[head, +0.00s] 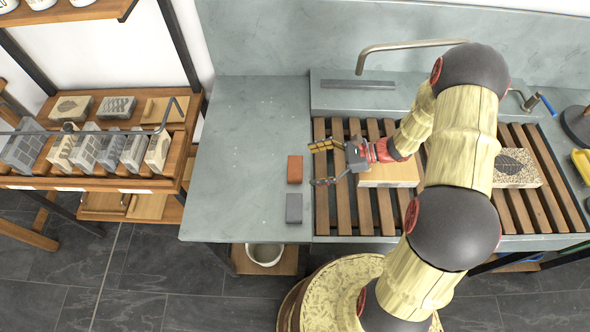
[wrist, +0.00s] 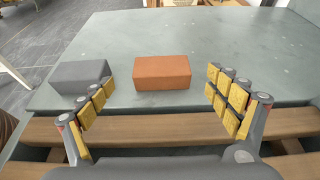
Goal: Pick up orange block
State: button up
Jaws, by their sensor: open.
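The orange block (head: 295,169) is a small brick-like piece lying on the grey-green counter, left of the slatted wooden rack. In the wrist view the orange block (wrist: 162,72) lies ahead of my gripper, between the lines of its two fingers and apart from both. My gripper (head: 319,164) is open and empty, over the left edge of the slats and just right of the block. Its yellow-padded fingers show wide apart in the wrist view (wrist: 161,100).
A grey block (head: 294,208) lies on the counter in front of the orange one; in the wrist view it (wrist: 80,74) is close to the left finger. A pale slab (head: 388,174) lies on the slats (head: 335,205) under my arm. The counter left of the blocks is clear (head: 235,150).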

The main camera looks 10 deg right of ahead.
aim_at(297, 167)
jog(key=shift+b+x, duration=0.85)
jog(key=shift+x, duration=2.5)
jog(key=shift+w, duration=0.1)
jog(key=c, duration=1.5)
jog(key=shift+r, duration=0.1)
